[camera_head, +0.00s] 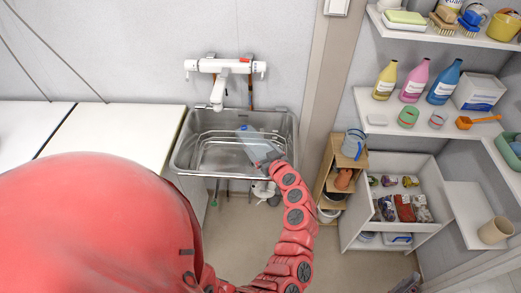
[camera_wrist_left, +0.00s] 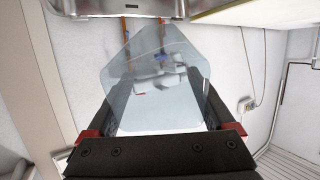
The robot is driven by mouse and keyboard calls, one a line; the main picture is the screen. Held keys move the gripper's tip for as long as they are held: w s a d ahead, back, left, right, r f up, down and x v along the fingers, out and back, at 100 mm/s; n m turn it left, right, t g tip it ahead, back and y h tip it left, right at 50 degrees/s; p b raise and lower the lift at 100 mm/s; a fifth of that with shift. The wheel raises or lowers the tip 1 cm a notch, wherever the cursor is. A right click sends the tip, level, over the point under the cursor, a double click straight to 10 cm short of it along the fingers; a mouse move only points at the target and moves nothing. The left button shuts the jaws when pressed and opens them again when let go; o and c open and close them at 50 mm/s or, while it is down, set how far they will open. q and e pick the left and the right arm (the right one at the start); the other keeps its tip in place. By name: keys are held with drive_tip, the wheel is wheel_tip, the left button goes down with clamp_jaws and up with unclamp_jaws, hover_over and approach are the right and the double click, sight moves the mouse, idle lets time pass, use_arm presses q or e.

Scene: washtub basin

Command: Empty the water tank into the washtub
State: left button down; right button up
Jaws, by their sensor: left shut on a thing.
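The water tank (camera_head: 256,146) is a clear, bluish container. In the head view it is tilted over the right part of the metal washtub (camera_head: 181,160). My left gripper (camera_head: 272,162) reaches in from below at the washtub's front right and is shut on the tank. In the left wrist view the tank (camera_wrist_left: 155,95) fills the space between the two black fingers of the gripper (camera_wrist_left: 158,78), and the wall shows through it. I cannot tell how much water is in it. My right gripper is not in view.
A white tap (camera_head: 218,90) hangs on the wall above the washtub. White counters (camera_head: 120,130) lie to the left. A wooden rack (camera_head: 325,175) and shelves with bottles (camera_head: 415,80) stand to the right. Open floor (camera_head: 345,265) lies in front.

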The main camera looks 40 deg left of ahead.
use_arm(q)
drive_tip(key=shift+d+t+y+b, duration=0.2)
drive_tip(key=shift+t+y+b, duration=0.55)
drive_tip(key=shift+b, duration=2.35)
drive_tip(key=shift+r+y+b, duration=0.4)
drive_tip(key=shift+y+b, duration=0.2)
drive_tip(key=shift+y, duration=0.05)
drive_tip(key=f+m+t, duration=0.1)
drive_tip(key=d+f+t+h, duration=0.1)
drive_tip(key=f+m+t+h+b, duration=0.1)
drive_tip(key=f, duration=0.1)
drive_tip(key=shift+w+d+m, duration=0.2)
drive_tip(key=shift+d+m, duration=0.1)
drive_tip(key=shift+d, duration=0.05)
drive_tip(key=s+d+f+m+t+h+b, duration=0.2)
drive_tip(key=s+d+f+m+t+h, duration=0.1)
drive_tip(key=d+f+m+h, duration=0.2)
drive_tip(key=s+d+f+m+t+h+b, duration=0.1)
drive_tip(key=s+d+f+m+t+h, duration=0.2)
drive_tip(key=d+h, duration=0.5)
drive_tip(key=s+d+f+m, duration=0.1)
drive_tip(key=d, duration=0.4)
drive_tip(key=shift+f+m+h+b, duration=0.35)
drive_tip(key=shift+f+m+h, duration=0.05)
